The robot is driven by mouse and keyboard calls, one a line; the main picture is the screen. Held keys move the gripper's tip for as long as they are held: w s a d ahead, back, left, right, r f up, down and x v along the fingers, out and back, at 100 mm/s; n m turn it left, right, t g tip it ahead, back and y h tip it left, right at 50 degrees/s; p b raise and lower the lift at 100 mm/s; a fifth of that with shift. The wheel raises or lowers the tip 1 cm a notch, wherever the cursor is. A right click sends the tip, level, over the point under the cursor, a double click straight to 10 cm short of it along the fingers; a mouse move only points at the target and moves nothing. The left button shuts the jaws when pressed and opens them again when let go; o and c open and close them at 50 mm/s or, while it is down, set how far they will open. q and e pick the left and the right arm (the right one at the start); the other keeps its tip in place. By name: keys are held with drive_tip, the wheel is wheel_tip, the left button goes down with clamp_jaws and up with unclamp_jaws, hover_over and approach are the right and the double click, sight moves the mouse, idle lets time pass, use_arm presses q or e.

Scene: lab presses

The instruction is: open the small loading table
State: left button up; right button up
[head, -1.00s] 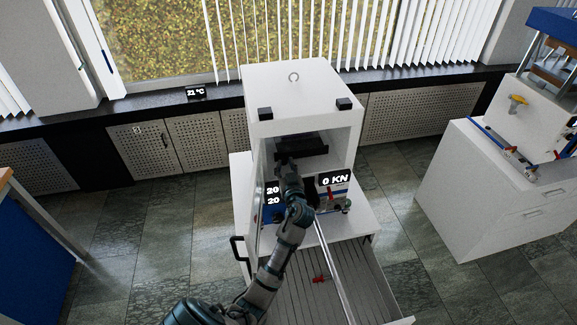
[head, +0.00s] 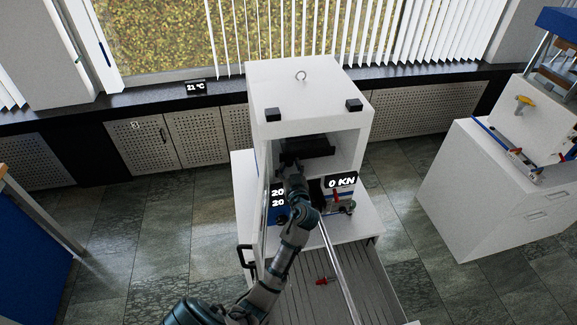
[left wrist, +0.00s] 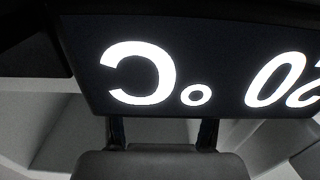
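The white press (head: 310,88) stands in the middle of the head view with its front chamber open. A dark block (head: 308,147) sits inside the chamber; I cannot tell whether it is the small loading table. My left gripper (head: 290,168) reaches into the chamber just below the block; contact cannot be made out. In the left wrist view, two dark finger parts (left wrist: 162,132) stand apart, but a mirrored temperature display (left wrist: 205,75) hides their tips. My right gripper is not in view.
A ribbed open compartment (head: 350,285) at the front holds a small red item (head: 325,281). A force display (head: 341,182) is right of my wrist. Another white machine cabinet (head: 500,190) stands at the right. Floor between them is clear.

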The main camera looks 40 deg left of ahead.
use_arm(q)
drive_tip(key=v, duration=1.1)
drive_tip(key=shift+s, duration=0.25)
drive_tip(key=shift+d, duration=0.3)
